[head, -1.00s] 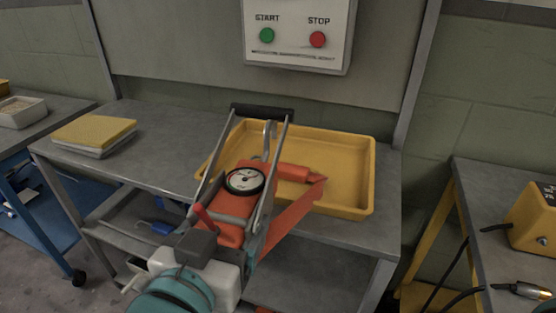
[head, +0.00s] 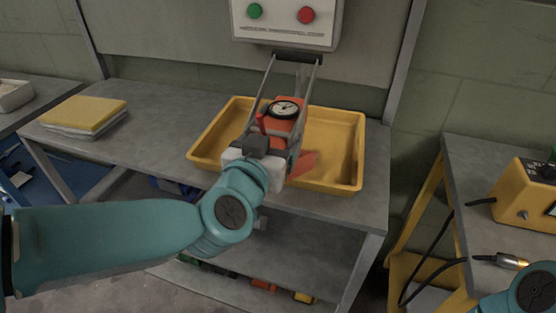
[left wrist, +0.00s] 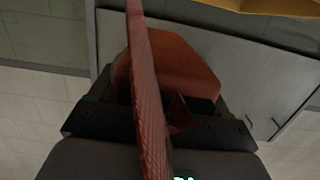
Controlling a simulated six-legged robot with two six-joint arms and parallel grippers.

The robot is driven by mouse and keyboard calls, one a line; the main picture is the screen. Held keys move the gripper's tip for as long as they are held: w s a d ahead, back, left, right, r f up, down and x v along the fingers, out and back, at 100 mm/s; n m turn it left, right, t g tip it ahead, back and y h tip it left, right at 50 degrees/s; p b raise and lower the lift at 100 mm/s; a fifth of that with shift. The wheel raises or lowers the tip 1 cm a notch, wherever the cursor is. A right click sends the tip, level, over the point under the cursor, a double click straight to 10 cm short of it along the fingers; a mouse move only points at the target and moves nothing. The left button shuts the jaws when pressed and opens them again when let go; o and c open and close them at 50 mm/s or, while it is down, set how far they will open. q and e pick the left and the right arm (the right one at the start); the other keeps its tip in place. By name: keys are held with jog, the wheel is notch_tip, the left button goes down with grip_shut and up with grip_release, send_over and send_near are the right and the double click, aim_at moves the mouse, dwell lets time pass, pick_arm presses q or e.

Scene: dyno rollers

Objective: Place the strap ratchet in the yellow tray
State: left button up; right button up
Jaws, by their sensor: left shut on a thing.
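The strap ratchet (head: 287,115) is an orange body with a round white gauge, a grey metal frame and a dark handle bar at its top end. My left gripper (head: 264,148) is shut on its near end, and the teal arm reaches in from the left. The ratchet appears over the yellow tray (head: 346,182); I cannot tell how high it is above the tray floor. An orange strap (head: 303,164) hangs from it in front of the tray's interior. In the left wrist view the red strap (left wrist: 148,90) runs between the dark jaws. My right gripper is not in view.
The tray sits on a grey bench (head: 150,115), with yellow-topped pads (head: 84,114) at left. A START/STOP box (head: 283,20) hangs behind. A yellow device (head: 527,197) with cables stands on the right table. Part of my right arm shows at bottom right.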

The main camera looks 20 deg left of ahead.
pick_arm(q)
jog(key=w, duration=0.2)
jog(key=shift+w+r, duration=0.2)
jog(key=shift+w, duration=0.1)
jog(key=shift+w+f+b, duration=0.25)
jog(key=shift+f+b, duration=0.25)
jog(key=shift+f, duration=0.1)
jog(key=shift+s+f+b, duration=0.1)
jog(key=shift+f+b, duration=0.25)
jog(key=shift+f, duration=0.2)
jog(key=shift+w+f+b, duration=0.15)
jog(key=shift+f+b, duration=0.5)
jog(key=shift+f, duration=0.5)
jog(key=shift+w+f+b, duration=0.1)
jog(key=shift+f+b, duration=0.55)
jog(key=shift+f, duration=0.5)
jog(key=shift+s, duration=0.1)
